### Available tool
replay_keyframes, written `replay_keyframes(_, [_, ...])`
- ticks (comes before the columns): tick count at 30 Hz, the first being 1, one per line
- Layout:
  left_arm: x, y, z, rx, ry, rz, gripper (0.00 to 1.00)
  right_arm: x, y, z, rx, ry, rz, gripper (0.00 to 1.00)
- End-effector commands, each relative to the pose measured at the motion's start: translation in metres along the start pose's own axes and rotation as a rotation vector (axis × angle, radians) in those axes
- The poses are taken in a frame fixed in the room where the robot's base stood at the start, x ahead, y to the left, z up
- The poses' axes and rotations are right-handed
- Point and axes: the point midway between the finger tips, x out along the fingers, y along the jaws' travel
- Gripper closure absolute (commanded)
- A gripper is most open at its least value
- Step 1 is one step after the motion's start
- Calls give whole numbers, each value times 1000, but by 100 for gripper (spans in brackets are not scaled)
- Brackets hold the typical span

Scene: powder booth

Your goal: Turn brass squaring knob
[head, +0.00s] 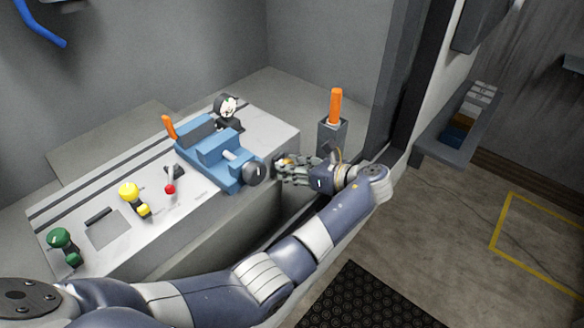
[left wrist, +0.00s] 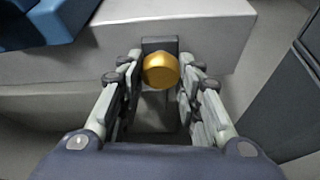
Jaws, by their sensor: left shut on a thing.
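The brass squaring knob (left wrist: 160,71) is a round golden knob on a dark mount at the front face of the grey bench, seen in the left wrist view. My left gripper (left wrist: 160,78) has its fingers on both sides of the knob and is shut on it. In the head view my left gripper (head: 283,167) is at the bench's right front edge, just right of the blue vise's dark round end. There the fingers hide most of the knob. My right gripper is in neither view.
The blue vise (head: 217,150) sits on the bench (head: 105,190), close left of my gripper. A black-and-white dial (head: 228,108) stands behind it. Green (head: 60,238) and yellow (head: 129,191) knobs are farther left. A grey post with an orange handle (head: 336,106) stands behind my wrist.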

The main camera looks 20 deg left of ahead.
Motion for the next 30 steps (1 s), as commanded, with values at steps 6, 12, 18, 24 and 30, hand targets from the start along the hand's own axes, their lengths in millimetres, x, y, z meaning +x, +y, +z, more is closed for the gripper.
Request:
replay_keyframes(6, [0, 1, 2, -24, 0, -9, 91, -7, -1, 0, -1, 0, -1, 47])
replay_keyframes(12, [-1, 2, 4, -114, 1, -46, 91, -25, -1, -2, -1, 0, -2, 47])
replay_keyframes(18, [0, 3, 4, -251, 0, -103, 91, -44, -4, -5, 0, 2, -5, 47])
replay_keyframes(24, [1, 3, 2, -387, 0, -159, 91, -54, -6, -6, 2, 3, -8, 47])
replay_keyframes(30, [1, 2, 1, -491, -2, -203, 91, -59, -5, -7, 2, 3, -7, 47])
